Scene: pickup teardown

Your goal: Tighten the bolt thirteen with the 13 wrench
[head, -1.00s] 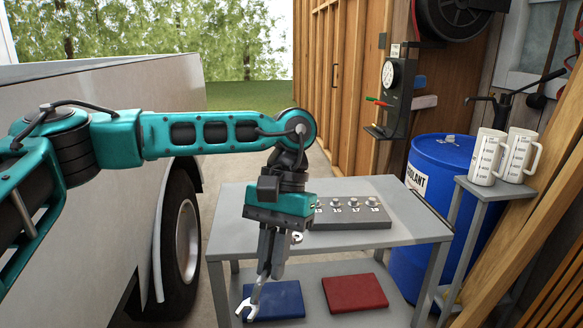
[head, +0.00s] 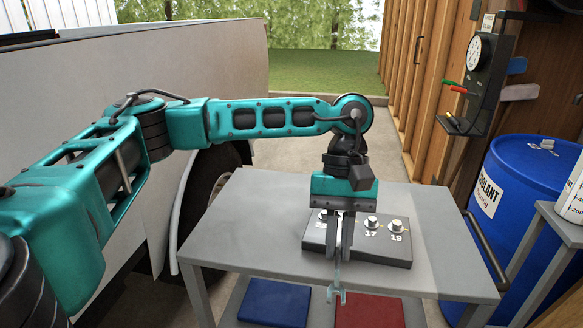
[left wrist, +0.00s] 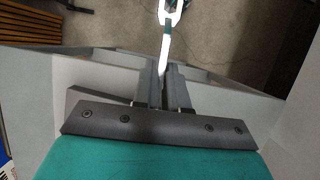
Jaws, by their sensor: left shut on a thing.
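My left gripper (head: 341,255) is shut on a pale metal wrench (head: 337,294), which hangs downward with its forked end lowest. The wrench also shows in the left wrist view (left wrist: 166,50), sticking out from between the shut fingers (left wrist: 166,90). Its size marking cannot be read. A dark bolt block (head: 375,249) lies on the grey cart top, behind the gripper. Bolts marked 17 (head: 371,222) and 19 (head: 396,226) show on it. The leftmost bolt (head: 322,214) is partly visible, its label unclear. The gripper hides the one beside it. My right gripper is out of view.
The grey cart (head: 245,225) has free room left of the block. A blue tray (head: 275,303) and a red tray (head: 370,310) lie on its lower shelf. A blue coolant drum (head: 540,190) stands right, and a vehicle (head: 190,85) stands left.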

